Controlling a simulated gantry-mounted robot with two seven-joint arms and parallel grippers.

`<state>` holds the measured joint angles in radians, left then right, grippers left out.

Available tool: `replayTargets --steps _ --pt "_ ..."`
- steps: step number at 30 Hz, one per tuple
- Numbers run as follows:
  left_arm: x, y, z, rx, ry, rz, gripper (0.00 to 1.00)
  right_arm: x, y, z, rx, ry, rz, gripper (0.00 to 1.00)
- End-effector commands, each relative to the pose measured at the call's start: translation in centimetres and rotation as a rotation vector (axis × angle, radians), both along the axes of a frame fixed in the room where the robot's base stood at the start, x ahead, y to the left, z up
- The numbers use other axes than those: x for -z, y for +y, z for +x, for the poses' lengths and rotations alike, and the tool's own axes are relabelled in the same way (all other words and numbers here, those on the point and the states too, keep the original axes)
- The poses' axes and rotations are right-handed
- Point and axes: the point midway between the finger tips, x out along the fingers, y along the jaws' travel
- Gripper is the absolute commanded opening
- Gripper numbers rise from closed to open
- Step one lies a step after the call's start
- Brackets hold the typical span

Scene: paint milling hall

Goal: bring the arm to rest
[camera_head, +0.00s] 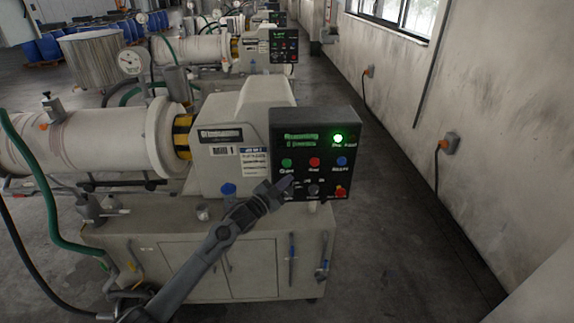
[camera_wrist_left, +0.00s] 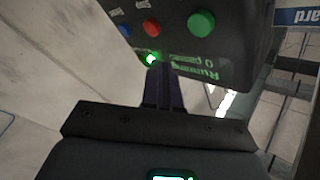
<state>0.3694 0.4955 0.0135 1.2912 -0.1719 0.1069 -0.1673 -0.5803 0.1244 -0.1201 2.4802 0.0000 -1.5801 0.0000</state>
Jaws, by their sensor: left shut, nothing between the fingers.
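My left arm comes in from the lower left of the head view. Its gripper (camera_head: 287,183) is in front of the lower left of the black control panel (camera_head: 324,125). The gripper is shut and empty; its closed fingers (camera_wrist_left: 163,88) point at the panel in the wrist view, where the panel (camera_wrist_left: 245,50) appears upside down. I cannot tell whether they touch it. The panel display (camera_head: 301,140) reads "Running", and a green lamp (camera_head: 338,139) is lit. Green (camera_head: 287,162), red (camera_head: 314,162) and blue (camera_head: 341,161) buttons sit in a row. My right gripper is not in view.
The panel is on a cream mill (camera_head: 240,115) standing on a cabinet (camera_head: 245,255). Tools hang at the cabinet's right front. A green hose (camera_head: 50,205) runs down the left. More mills stand behind. Floor (camera_head: 400,230) is free between the cabinet and the right wall.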

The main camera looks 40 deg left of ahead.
Motion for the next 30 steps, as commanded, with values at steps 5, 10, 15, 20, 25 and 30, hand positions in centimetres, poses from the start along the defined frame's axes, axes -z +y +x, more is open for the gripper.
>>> replayTargets --steps 5,10,15,20,25,30 --pt "0.0 0.0 0.0 0.000 0.000 0.000 0.00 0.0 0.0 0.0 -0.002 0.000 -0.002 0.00" --pt "1.0 0.0 -0.3 0.000 0.016 0.000 0.00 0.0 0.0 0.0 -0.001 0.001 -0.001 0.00" --pt "6.5 -0.8 -2.2 0.007 0.093 -0.015 0.00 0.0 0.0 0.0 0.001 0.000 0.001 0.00" --pt "14.7 -4.6 -6.8 0.046 0.203 -0.053 0.00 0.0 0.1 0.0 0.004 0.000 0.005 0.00" --pt "21.3 -12.5 -14.7 0.096 0.349 -0.122 0.00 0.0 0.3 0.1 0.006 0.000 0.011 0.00" --pt "24.3 -19.7 -24.4 0.056 0.615 -0.224 0.00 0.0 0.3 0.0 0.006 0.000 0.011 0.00"
